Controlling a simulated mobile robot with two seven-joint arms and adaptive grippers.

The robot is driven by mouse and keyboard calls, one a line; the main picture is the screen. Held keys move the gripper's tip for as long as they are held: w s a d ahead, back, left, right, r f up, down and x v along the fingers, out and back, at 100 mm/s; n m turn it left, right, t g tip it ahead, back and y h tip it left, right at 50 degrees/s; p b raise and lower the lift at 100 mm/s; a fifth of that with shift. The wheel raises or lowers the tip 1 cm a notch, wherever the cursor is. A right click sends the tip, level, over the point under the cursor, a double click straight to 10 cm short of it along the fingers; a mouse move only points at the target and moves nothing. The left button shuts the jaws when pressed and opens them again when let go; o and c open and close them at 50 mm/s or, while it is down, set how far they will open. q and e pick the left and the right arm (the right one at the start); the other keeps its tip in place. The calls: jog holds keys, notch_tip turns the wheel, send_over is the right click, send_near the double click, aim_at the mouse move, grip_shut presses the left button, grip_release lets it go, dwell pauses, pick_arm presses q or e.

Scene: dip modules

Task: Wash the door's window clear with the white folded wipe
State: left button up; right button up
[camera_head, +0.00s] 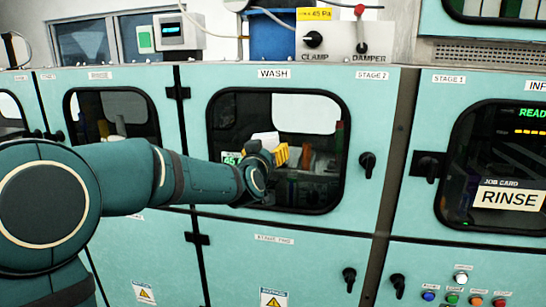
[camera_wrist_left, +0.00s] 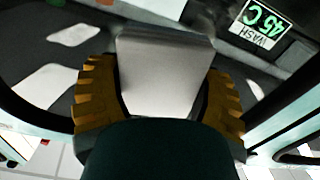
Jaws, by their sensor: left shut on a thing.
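The white folded wipe (camera_head: 264,139) is held by my left gripper (camera_head: 277,153) in front of the door's window (camera_head: 246,112). The window is a dark rounded pane in the pale green door labelled WASH. In the left wrist view the wipe (camera_wrist_left: 165,72) sits between the two orange ridged fingers of my left gripper (camera_wrist_left: 162,92), close to the dark pane (camera_wrist_left: 45,60). I cannot tell whether the wipe touches the glass. Pale patches show on the pane; I cannot tell whether they are reflections or film. My right gripper is not in view.
A green-lit 45C WASH tag (camera_wrist_left: 259,23) shows by the window. A black door handle (camera_head: 367,163) stands out right of the pane. Clamp and damper knobs (camera_head: 313,39) sit above. A panel with a RINSE job card (camera_head: 508,197) is at the right.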

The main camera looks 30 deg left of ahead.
pick_arm(q)
jog(key=shift+s+a+b, duration=0.15)
jog(key=shift+a+b, duration=0.15)
jog(key=shift+a, duration=0.2)
jog(key=shift+s+a+b, duration=0.15)
jog(key=shift+a+b, duration=0.1)
jog(key=shift+a, duration=0.25)
jog(key=a+b, duration=0.1)
jog(key=a, duration=0.1)
jog(key=a+b, duration=0.1)
jog(key=shift+s+a+b, duration=0.15)
jog(key=shift+s+b, duration=0.15)
jog(key=shift+b, duration=0.05)
jog(key=shift+p+v, duration=0.6)
jog(key=shift+v, duration=2.4)
